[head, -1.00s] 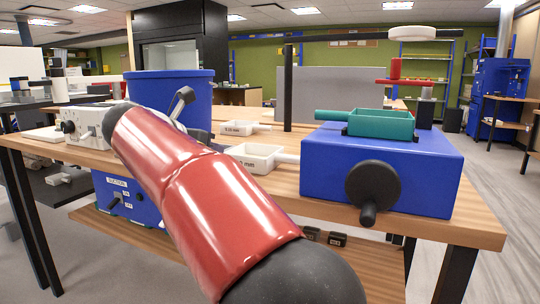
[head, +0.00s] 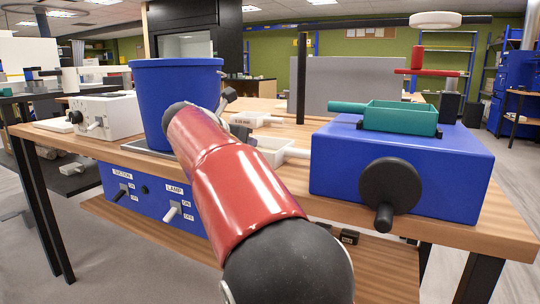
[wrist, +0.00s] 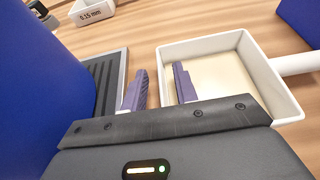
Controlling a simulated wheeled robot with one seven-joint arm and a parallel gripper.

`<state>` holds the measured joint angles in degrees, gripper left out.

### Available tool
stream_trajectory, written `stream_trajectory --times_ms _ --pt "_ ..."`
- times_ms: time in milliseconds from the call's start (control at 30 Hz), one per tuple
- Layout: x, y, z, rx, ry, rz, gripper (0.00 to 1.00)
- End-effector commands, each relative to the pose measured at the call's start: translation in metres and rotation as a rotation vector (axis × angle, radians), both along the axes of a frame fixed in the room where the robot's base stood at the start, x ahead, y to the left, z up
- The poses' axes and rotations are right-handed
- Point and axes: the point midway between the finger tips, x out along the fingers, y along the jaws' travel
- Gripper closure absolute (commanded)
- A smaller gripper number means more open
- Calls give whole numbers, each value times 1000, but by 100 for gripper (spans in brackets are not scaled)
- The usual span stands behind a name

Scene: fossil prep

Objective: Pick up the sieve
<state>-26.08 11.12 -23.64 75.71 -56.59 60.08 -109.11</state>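A white square sieve (wrist: 246,48) with a handle to the right fills the right of the wrist view. In the head view the same sieve (head: 285,150) is partly hidden behind my red arm. My gripper (wrist: 159,86) is open and empty, its two purple fingers at the sieve's left side. The right finger overlaps the near left part of the sieve; the left finger is outside it. I cannot tell the height or any contact. A second white sieve (head: 250,119) marked 0.15 mm lies behind. A green sieve-like tray (head: 400,117) with a handle sits on a blue box.
The blue box (head: 340,160) with a black crank stands close right of the sieve. A thin black post (head: 301,80) rises behind. Bare wood (wrist: 150,30) lies between the sieves.

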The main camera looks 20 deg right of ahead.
Motion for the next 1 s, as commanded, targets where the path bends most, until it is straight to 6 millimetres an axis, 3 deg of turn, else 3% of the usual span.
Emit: stream_trajectory --times_ms 200,433,833,1000 --pt "0 -1 0 0 0 0 71" --pt "0 -1 0 -1 -1 0 100" --pt "0 -1 1 -1 -1 0 100" --pt "0 -2 21 -2 -4 -1 100"
